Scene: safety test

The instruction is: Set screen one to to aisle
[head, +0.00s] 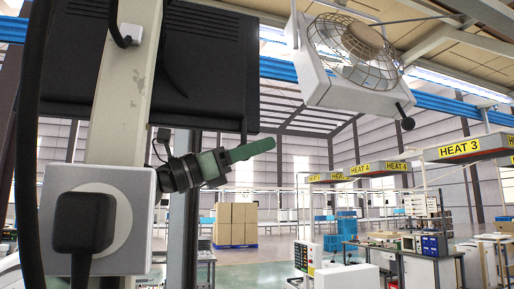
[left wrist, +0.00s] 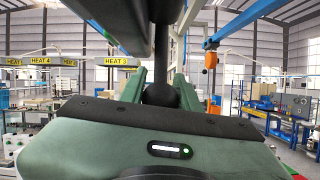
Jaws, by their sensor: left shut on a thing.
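A large dark panel (head: 210,65), which looks like the back or housing of a screen, fills the upper left of the head view. No lettering for an aisle setting shows on it. My left gripper (head: 262,148), green with a black wrist, reaches right from behind a pale post, below the panel. In the left wrist view its green fingers stand on either side of a black ball knob (left wrist: 162,95) on a dark rod and are shut on it. The knob's contact with the fingers is partly hidden by the gripper body. My right gripper is not in view.
A pale post (head: 122,85) with cables and a grey socket box (head: 140,225) stands close at left. A caged fan (head: 322,88) with another black ball knob (head: 407,123) hangs at upper right. Workbenches and stacked cartons (head: 236,222) are farther off.

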